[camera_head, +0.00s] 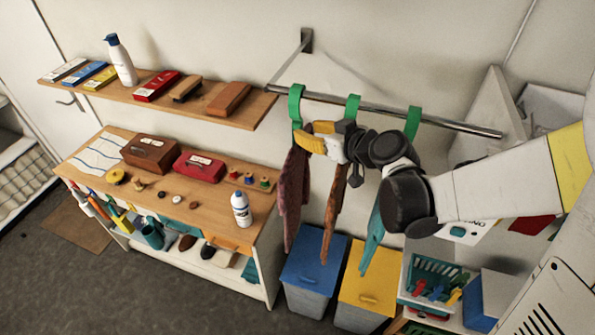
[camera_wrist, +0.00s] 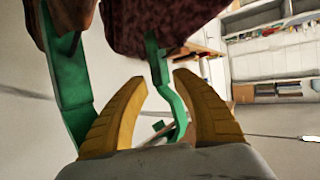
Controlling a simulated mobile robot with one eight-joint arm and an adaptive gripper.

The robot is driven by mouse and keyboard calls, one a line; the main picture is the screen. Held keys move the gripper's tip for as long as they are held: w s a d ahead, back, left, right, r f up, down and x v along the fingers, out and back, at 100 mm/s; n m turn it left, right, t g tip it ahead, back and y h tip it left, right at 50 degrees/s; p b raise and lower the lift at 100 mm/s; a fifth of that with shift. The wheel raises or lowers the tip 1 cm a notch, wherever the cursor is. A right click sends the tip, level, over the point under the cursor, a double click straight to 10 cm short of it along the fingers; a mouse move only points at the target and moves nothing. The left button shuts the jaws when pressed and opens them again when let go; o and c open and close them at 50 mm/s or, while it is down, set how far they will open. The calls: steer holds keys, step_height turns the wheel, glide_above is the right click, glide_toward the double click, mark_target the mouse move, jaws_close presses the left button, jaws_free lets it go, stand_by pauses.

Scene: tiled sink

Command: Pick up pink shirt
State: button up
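The pink shirt, a dull dark-pink garment (camera_head: 292,190), hangs from a green hanger (camera_head: 295,104) at the left end of the metal rail. In the wrist view the shirt (camera_wrist: 165,22) fills the top middle, mottled dark red, with its green hanger hook (camera_wrist: 170,90) below it. My gripper (camera_head: 303,133) reaches in from the right at the hanger, just above the shirt. In the wrist view its yellow fingers (camera_wrist: 161,80) are apart, with the hook showing in the gap between them. I see no finger closed on it.
A brown garment (camera_head: 336,205) and a teal garment (camera_head: 373,235) hang on the same rail (camera_head: 455,123) to the right, close under my arm. Blue-lidded (camera_head: 316,255) and yellow-lidded (camera_head: 370,285) bins stand below. A wooden shelf (camera_head: 240,115) and workbench (camera_head: 215,225) lie left.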

mark_target(298, 125)
steer(key=x, duration=0.5)
steer(key=shift+w+a+r+p, duration=0.15)
steer(key=shift+w+r+p, duration=0.1)
steer(key=shift+r+p, duration=0.1)
steer(key=shift+s, duration=0.15)
jaws_close()
